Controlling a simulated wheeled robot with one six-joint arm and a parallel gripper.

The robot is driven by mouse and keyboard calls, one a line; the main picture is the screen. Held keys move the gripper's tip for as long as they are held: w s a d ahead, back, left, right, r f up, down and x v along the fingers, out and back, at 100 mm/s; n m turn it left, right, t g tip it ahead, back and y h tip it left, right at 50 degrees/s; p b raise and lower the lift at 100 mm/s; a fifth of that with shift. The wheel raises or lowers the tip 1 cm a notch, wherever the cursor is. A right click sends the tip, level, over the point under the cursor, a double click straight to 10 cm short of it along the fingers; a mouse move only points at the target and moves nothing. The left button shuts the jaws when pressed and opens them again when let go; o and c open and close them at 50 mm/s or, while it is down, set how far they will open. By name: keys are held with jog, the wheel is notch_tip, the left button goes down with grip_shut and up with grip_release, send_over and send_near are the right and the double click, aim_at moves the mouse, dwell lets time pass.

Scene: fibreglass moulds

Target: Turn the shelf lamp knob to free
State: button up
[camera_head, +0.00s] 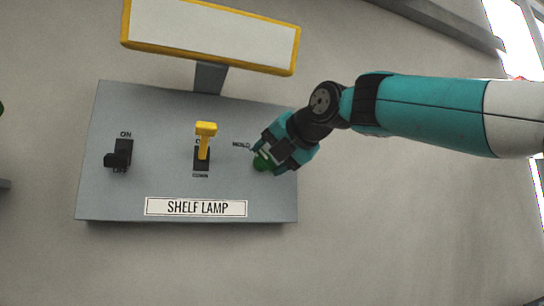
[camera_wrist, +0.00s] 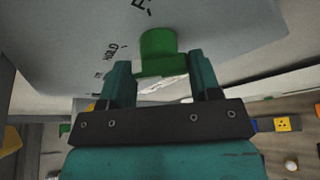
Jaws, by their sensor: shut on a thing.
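The shelf lamp panel (camera_head: 130,195) is a grey box with a "SHELF LAMP" label (camera_head: 195,207) on its lower front. The green knob (camera_head: 262,162) is at the panel's right side, mostly covered by my gripper (camera_head: 270,155). In the wrist view the green knob (camera_wrist: 158,47) stands out from the panel, with a "HOLD" mark to its left and letters starting with "F" above. My gripper (camera_wrist: 163,80) has its two teal fingers on either side of the knob's wider base and is shut on it. The knob's exact pointing direction is hard to tell.
A black ON/OFF switch (camera_head: 118,155) and a yellow lever (camera_head: 205,140) sit left of the knob. A yellow-framed blank sign (camera_head: 210,35) rises above the panel. In the wrist view, a blue and yellow item (camera_wrist: 283,124) lies in the background at right.

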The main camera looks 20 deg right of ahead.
jog(key=shift+f+b, duration=0.1)
jog(key=shift+b, duration=0.2)
jog(key=m+y+b, duration=0.1)
jog(key=m+t+b, duration=0.1)
jog(key=m+b, duration=0.1)
jog(key=shift+d+f+y, duration=0.15)
jog(key=shift+f+y, duration=0.15)
jog(key=shift+y, duration=0.1)
jog(key=m+b, duration=0.1)
jog(key=m+t+b, duration=0.1)
jog(key=m+b, duration=0.1)
jog(key=m+y+b, duration=0.1)
jog(key=b, duration=0.1)
jog(key=shift+f+m+t, duration=0.25)
jog(key=shift+m+t, duration=0.05)
jog(key=shift+m, duration=0.1)
jog(key=m+b, duration=0.2)
jog(key=m+t+b, duration=0.1)
jog(key=m+b, duration=0.1)
jog(key=shift+f+m+t, duration=0.15)
jog(key=shift+m+t, duration=0.15)
jog(key=shift+m+t+h+b, duration=0.3)
jog(key=shift+m+t+b, duration=0.5)
jog(key=shift+m+b, duration=1.05)
jog(key=shift+m+p, duration=0.35)
jog(key=shift+m, duration=0.3)
jog(key=o, duration=0.9)
